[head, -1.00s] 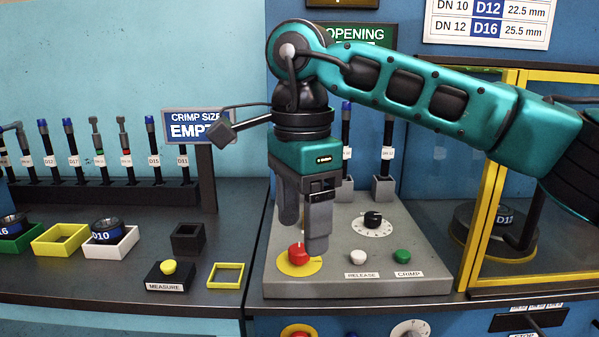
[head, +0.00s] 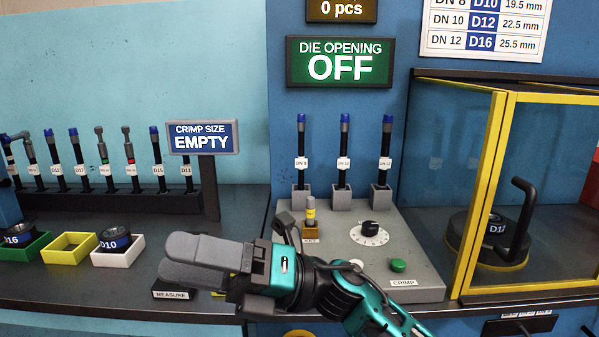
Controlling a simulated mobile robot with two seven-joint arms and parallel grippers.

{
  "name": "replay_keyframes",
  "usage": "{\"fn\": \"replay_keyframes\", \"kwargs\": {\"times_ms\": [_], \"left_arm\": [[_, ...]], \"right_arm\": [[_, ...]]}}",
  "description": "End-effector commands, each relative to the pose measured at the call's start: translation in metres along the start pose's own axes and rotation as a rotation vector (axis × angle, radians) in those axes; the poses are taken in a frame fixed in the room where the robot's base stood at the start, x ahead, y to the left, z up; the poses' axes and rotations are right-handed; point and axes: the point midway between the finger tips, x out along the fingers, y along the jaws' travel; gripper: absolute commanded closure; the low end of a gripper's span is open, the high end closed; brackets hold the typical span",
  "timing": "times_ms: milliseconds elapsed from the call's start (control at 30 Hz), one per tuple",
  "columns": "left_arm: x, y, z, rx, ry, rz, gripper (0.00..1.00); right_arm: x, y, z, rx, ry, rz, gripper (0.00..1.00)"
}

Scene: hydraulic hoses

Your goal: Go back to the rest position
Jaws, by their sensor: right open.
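My right gripper (head: 190,262) is open and empty, low in the head view. Its teal arm comes up from the bottom right, and its grey fingers point left. It hangs in front of the bench edge and the grey control panel's front left.
The grey control panel (head: 425,270) carries a dial (head: 371,230), a green crimp button (head: 398,265) and several upright hose fittings. A yellow-framed glass enclosure (head: 485,185) stands right. Trays with dies (head: 118,257) sit left, before a hose rack. The die opening sign (head: 338,63) reads OFF.

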Motion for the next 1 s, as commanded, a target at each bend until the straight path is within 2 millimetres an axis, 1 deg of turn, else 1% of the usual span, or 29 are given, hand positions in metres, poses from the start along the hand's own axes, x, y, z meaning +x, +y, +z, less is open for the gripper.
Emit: {"fn": "replay_keyframes", "kwargs": {"times_ms": [33,67,100,167,200,267,300,367,400,467,500,567,600,667,700,767,800,900,1000], "left_arm": [[-0.002,0.0,-0.001,-0.002,-0.003,-0.002,1.0],[-0.003,0.0,-0.001,-0.002,-0.004,-0.002,1.0],[-0.003,-0.001,-0.002,-0.002,-0.006,-0.003,1.0],[-0.004,-0.001,-0.003,-0.003,-0.007,-0.005,1.0],[-0.005,-0.001,-0.004,-0.002,-0.007,-0.006,1.0],[-0.006,-0.002,-0.006,-0.001,-0.005,-0.008,1.0],[-0.007,-0.003,-0.007,-0.001,-0.003,-0.009,1.0],[-0.009,-0.003,-0.009,0.0,0.0,-0.011,1.0],[-0.009,-0.004,-0.011,0.001,0.002,-0.012,1.0],[-0.011,-0.005,-0.012,0.001,0.005,-0.014,1.0],[-0.011,-0.005,-0.012,0.002,0.004,-0.015,1.0],[-0.012,-0.006,-0.012,0.003,0.0,-0.018,1.0],[-0.013,-0.007,-0.011,0.003,-0.003,-0.019,1.0],[-0.014,-0.008,-0.01,0.004,-0.008,-0.022,1.0],[-0.015,-0.009,-0.01,0.004,-0.01,-0.024,1.0],[-0.016,-0.01,-0.01,0.004,-0.01,-0.026,1.0],[-0.017,-0.011,-0.011,0.005,-0.01,-0.028,1.0],[-0.018,-0.012,-0.012,0.005,-0.006,-0.03,1.0],[-0.019,-0.012,-0.012,0.006,-0.004,-0.03,1.0]], "right_arm": [[-0.013,-0.003,0.008,0.094,-0.13,0.018,0.31],[-0.022,-0.006,0.014,0.15,-0.208,0.026,0.31],[-0.035,-0.011,0.02,0.225,-0.311,0.037,0.31],[-0.059,-0.02,0.027,0.338,-0.465,0.05,0.31],[-0.077,-0.028,0.03,0.413,-0.566,0.058,0.31],[-0.106,-0.041,0.029,0.528,-0.718,0.066,0.31],[-0.127,-0.05,0.027,0.605,-0.819,0.072,0.31],[-0.16,-0.065,0.017,0.719,-0.97,0.077,0.31],[-0.182,-0.074,0.008,0.794,-1.07,0.08,0.31],[-0.216,-0.088,-0.011,0.908,-1.221,0.083,0.31],[-0.238,-0.096,-0.027,0.982,-1.32,0.085,0.31],[-0.271,-0.107,-0.056,1.091,-1.471,0.086,0.31],[-0.291,-0.113,-0.078,1.162,-1.57,0.086,0.31],[-0.319,-0.118,-0.112,1.258,-1.71,0.085,0.31],[-0.335,-0.12,-0.135,1.316,-1.796,0.084,0.31],[-0.354,-0.121,-0.167,1.391,-1.91,0.083,0.31],[-0.364,-0.12,-0.186,1.432,-1.975,0.081,0.31],[-0.382,-0.116,-0.223,1.509,-2.1,0.079,0.31],[-0.391,-0.113,-0.245,1.551,-2.169,0.077,0.31]]}}
